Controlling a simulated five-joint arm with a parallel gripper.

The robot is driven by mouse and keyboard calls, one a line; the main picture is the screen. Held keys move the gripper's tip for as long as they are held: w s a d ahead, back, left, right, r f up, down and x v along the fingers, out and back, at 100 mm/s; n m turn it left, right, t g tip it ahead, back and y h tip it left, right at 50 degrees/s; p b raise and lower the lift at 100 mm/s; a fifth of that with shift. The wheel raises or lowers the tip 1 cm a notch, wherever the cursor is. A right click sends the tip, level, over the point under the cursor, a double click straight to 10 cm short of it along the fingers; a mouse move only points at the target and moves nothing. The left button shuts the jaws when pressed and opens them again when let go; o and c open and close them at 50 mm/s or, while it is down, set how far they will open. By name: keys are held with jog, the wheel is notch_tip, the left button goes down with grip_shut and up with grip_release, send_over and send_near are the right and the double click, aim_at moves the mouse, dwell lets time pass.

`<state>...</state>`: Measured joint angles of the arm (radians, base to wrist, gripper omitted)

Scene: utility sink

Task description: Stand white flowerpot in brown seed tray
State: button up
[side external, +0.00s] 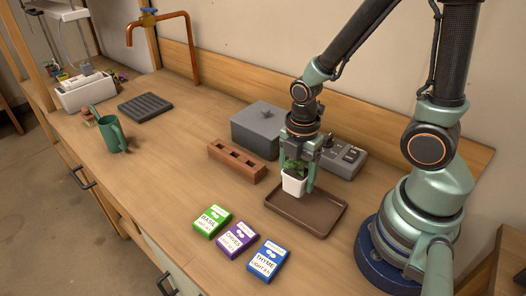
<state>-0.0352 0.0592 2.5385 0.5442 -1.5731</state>
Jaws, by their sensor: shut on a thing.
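The white flowerpot (293,185) holds a small green plant and is upright. My gripper (298,175) points down and is shut on the pot, with a finger at its side. The brown seed tray (325,217) lies flat on the worktop below and to the right. The pot shows over the tray's back left part. I cannot tell whether its base touches the tray or hangs just above it.
A grey lidded box (258,127), a red brick (236,161) and a grey switch unit (345,157) stand behind the tray. Green (213,221), purple (237,239) and blue (267,262) seed packets lie in front. A green watering can (111,133) stands left. The left middle worktop is clear.

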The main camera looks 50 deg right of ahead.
aim_at(296, 188)
jog(key=shift+f, duration=1.95)
jog(key=shift+f, duration=0.15)
jog(key=o, duration=1.2)
notch_tip(296, 188, up, 12)
jog(key=shift+r, duration=0.15)
jog(key=shift+w+d+r+m+t, duration=0.15)
jog(key=shift+w+r+m+t, duration=0.6)
jog(key=shift+r+m, duration=1.7)
jog(key=shift+w+d+r+m+t, duration=0.2)
jog(key=shift+r+m+t, duration=0.95)
jog(key=shift+m, duration=2.55)
jog(key=shift+w+d+r+m+t, duration=0.1)
jog(key=shift+w+r+m+t, duration=0.6)
jog(key=shift+r+m, duration=1.8)
